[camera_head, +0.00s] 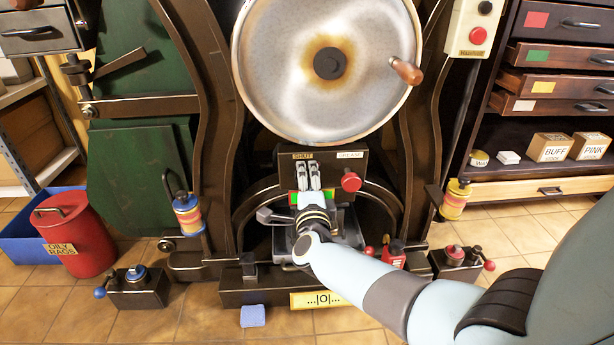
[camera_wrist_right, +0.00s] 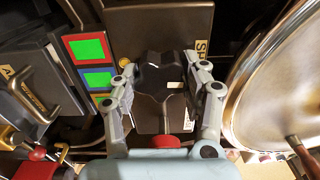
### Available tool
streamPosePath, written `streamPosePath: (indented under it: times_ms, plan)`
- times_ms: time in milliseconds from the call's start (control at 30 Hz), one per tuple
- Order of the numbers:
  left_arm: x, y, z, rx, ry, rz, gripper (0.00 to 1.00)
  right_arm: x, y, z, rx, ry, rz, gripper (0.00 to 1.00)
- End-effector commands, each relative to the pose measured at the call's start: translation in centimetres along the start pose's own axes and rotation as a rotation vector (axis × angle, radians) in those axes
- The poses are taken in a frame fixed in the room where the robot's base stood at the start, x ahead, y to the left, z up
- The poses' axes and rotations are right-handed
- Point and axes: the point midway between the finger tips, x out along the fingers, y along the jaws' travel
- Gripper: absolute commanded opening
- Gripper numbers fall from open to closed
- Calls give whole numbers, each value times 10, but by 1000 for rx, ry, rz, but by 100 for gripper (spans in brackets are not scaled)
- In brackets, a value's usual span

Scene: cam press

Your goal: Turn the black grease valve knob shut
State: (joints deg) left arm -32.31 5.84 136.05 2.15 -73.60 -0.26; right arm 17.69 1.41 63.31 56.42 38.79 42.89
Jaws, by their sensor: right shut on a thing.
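The black grease valve knob (camera_wrist_right: 160,72) shows between the fingers of my right gripper in the right wrist view. It has a pale mark (camera_wrist_right: 175,86) on its side. My right gripper (camera_head: 308,172) reaches up to the dark valve panel (camera_head: 334,160) under the big wheel, and its fingers are closed on the knob from both sides. In the head view the gripper hides the knob. A SHUT label (camera_head: 303,156) is on the panel just above the fingertips, and a GREASE label (camera_head: 350,155) is to the right. My left gripper is not in view.
The large metal wheel (camera_head: 290,80) with a wooden handle (camera_head: 407,71) hangs right above the panel. A red knob (camera_head: 350,181) is close to the right of my gripper.

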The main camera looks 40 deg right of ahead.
Motion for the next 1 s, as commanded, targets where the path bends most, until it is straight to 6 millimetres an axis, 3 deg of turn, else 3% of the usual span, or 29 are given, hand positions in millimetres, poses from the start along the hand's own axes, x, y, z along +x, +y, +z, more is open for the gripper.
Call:
streamPosePath:
  times_ms: [700, 733, 900, 1000]
  plan:
    - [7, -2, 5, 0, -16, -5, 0, -1, 1, 0, -83, -1, 3, 13]
    - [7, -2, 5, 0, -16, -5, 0, -1, 1, 0, -83, -1, 3, 46]
    - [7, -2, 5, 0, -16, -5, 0, -1, 0, 0, -81, -1, 2, 69]
    - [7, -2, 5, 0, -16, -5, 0, 0, 0, 0, -81, -1, 1, 71]
